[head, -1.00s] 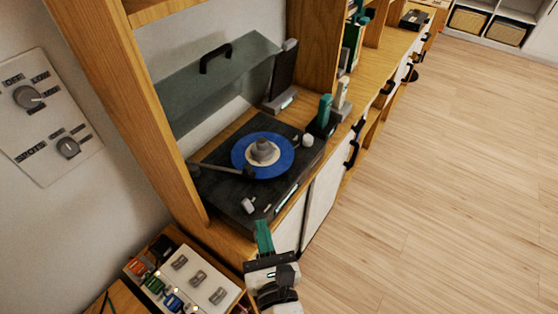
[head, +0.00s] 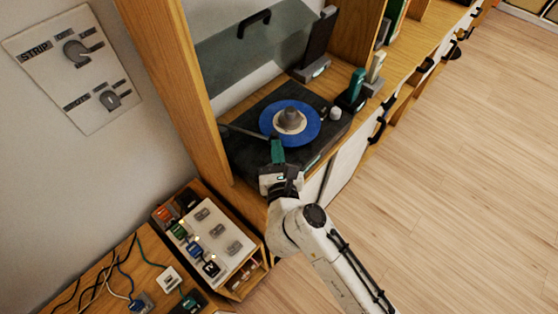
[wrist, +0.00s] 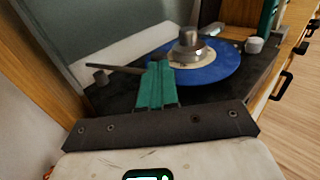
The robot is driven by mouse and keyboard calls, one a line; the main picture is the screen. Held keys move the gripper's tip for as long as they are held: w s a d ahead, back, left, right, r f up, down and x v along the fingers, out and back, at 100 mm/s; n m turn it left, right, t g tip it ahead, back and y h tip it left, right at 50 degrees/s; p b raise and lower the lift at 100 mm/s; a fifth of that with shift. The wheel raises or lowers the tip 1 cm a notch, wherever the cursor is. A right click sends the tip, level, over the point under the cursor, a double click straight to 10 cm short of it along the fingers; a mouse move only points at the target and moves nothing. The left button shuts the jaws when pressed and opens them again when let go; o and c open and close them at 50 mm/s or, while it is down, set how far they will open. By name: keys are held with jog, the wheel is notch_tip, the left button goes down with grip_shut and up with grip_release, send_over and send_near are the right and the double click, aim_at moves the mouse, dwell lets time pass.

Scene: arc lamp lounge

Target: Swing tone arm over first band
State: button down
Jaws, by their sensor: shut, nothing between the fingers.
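A dark turntable (head: 247,160) sits in the wooden cabinet with a blue record (head: 307,131) on it. A grey spindle weight (head: 290,118) stands on the record's pale label. The tone arm (head: 240,131) is a dark bar reaching in from the left; it also shows in the wrist view (wrist: 112,69). My gripper (head: 277,147) is at the record's near edge, its teal fingers shut. In the wrist view the fingers (wrist: 157,85) overlap the inner end of the tone arm and hide its head. I cannot tell whether they touch it.
The raised smoked lid (head: 235,55) stands behind the turntable. A cabinet post (head: 180,90) rises close on the left. A switch panel (head: 220,235) and cables lie at lower left. A white knob (head: 335,114) is at right. The floor at right is clear.

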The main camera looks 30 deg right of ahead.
jog(key=shift+w+d, duration=0.15)
jog(key=shift+w, duration=0.2)
jog(key=shift+w+d+r+p, duration=0.2)
jog(key=shift+w+d+p, duration=0.2)
jog(key=shift+d+p, duration=0.25)
jog(key=shift+w+d+f, duration=0.1)
jog(key=shift+w+d, duration=0.05)
jog(key=shift+d, duration=0.15)
jog(key=shift+f, duration=0.1)
